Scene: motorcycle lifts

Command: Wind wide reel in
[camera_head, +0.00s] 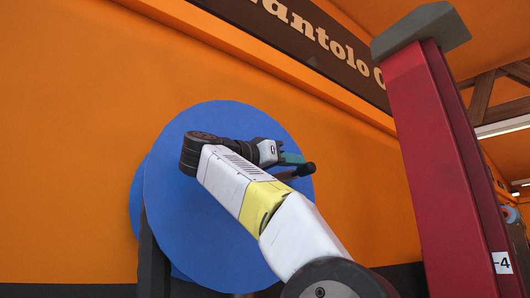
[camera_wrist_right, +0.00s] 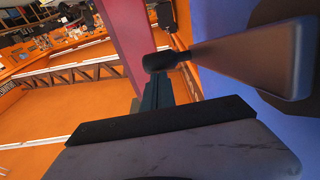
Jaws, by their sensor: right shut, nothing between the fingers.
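The wide reel (camera_head: 235,125) is a large blue disc standing upright against the orange wall, with a second blue disc edge behind it at left. My right arm crosses in front of it and hides much of its middle. A dark crank handle with a black knob (camera_head: 307,169) stands out at the disc's right side. My right gripper (camera_head: 293,158) is shut and empty beside this handle. In the right wrist view the closed fingers (camera_wrist_right: 154,88) lie close to the black knob (camera_wrist_right: 160,61); whether they touch is unclear. The crank arm (camera_wrist_right: 265,60) crosses the blue disc there. My left gripper is not visible.
A red lift post (camera_head: 420,130) with a grey cap rises to the right of the reel. A dark upright support (camera_head: 150,255) stands at the reel's lower left. A dark sign with lettering (camera_head: 310,35) runs along the wall above. Some room lies between reel and post.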

